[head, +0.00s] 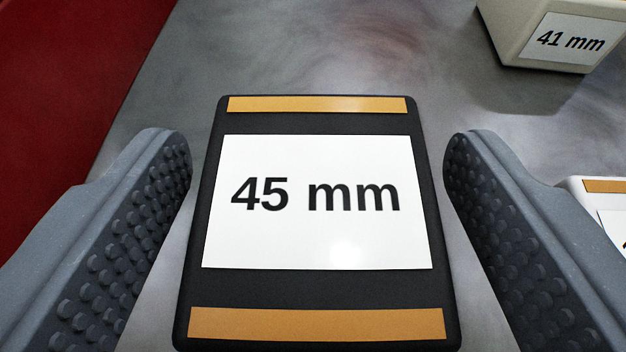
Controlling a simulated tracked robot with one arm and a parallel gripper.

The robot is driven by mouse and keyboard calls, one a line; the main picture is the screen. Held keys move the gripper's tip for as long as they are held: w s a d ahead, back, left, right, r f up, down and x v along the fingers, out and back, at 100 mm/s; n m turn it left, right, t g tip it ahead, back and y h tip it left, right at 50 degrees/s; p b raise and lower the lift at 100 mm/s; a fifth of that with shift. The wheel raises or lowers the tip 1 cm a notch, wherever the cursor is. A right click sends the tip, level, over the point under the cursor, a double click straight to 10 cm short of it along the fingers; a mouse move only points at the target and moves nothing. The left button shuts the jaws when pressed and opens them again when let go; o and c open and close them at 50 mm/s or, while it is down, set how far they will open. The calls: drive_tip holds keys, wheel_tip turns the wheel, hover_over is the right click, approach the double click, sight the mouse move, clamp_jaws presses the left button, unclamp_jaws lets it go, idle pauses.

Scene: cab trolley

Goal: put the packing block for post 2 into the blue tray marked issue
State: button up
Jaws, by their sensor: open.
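A black block with a white label reading "45 mm" (316,286) lies in the middle of the head view, with an orange strip at its far end and another at its near end. My gripper (316,160) is open, with one grey studded finger on each side of this block. A gap shows between each finger and the block. A cream block labelled "41 mm" (520,45) stands at the upper right. The blue tray marked issue is not in view. Nothing in view tells which block is for post 2.
A white block with an orange strip (605,186) is partly cut off at the right edge, close to the right finger; its label is unreadable. A red surface (60,80) fills the upper left. The grey metal surface (310,50) beyond the black block is clear.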

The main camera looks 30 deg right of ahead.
drive_tip(key=p+v, duration=0.2)
drive_tip(key=v, duration=1.1)
drive_tip(key=shift+s+r, duration=0.15)
drive_tip(key=shift+r, duration=0.05)
